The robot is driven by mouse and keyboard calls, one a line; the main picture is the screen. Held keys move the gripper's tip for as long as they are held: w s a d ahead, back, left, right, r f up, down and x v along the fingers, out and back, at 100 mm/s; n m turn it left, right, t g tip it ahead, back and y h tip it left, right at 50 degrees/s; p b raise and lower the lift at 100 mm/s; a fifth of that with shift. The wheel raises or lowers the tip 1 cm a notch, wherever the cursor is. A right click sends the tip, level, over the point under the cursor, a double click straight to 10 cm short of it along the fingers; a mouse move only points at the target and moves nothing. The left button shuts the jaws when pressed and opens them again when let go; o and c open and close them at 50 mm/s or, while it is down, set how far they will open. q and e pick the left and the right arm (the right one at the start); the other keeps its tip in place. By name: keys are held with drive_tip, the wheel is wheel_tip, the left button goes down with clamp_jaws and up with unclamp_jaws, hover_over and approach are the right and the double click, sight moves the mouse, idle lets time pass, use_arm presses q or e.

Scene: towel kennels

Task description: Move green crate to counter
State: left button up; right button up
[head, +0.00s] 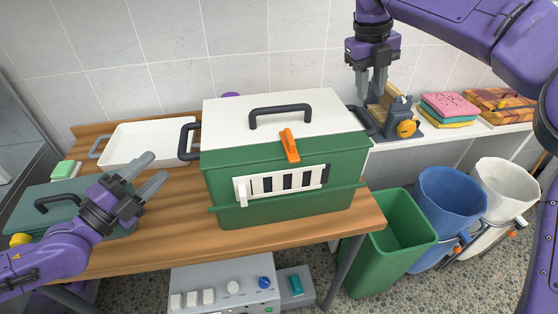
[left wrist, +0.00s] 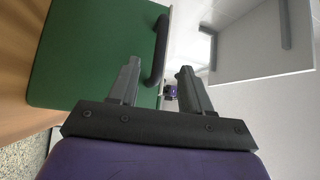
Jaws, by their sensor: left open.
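The green crate (head: 225,205) stands upright on the wooden counter (head: 165,240). It has a white lid with a dark top handle, an orange latch, a white barred door on the front and dark handles at both ends. My left gripper (head: 158,168) is open and empty, left of the crate and apart from it. In the left wrist view the crate's green end (left wrist: 85,60) and dark side handle show beyond my open fingers (left wrist: 165,80). My right gripper (head: 370,90) hangs above the crate's right rear; its two fingers look close together, and I cannot tell whether they are shut.
A white tray (head: 150,140) lies behind left, and a teal case (head: 60,210) lies at left. Right are a grey-yellow device (head: 400,122), folded cloths (head: 448,105), a green bin (head: 390,240), a blue bucket (head: 450,200) and a white bucket (head: 505,185). A control box (head: 225,285) sits below.

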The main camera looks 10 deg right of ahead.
sight(183, 137)
use_arm(q)
drive_tip(key=shift+s+a, duration=0.1)
drive_tip(key=shift+a, duration=0.05)
use_arm(e)
drive_tip(key=shift+a, duration=0.15)
use_arm(q)
drive_tip(key=x, duration=0.9)
drive_tip(key=shift+w, duration=0.2)
use_arm(e)
drive_tip(key=x, duration=0.9)
drive_tip(key=shift+f, duration=0.25)
use_arm(q)
drive_tip(key=shift+w+d+r, duration=0.15)
drive_tip(key=shift+w+d, duration=0.3)
drive_tip(key=shift+d, duration=0.1)
use_arm(e)
drive_tip(key=shift+d+f, duration=0.2)
drive_tip(key=shift+f, duration=0.35)
use_arm(q)
drive_tip(key=c, duration=0.3)
use_arm(e)
drive_tip(key=c, duration=0.3)
use_arm(q)
drive_tip(key=c, duration=0.5)
use_arm(e)
clamp_jaws()
use_arm(q)
clamp_jaws()
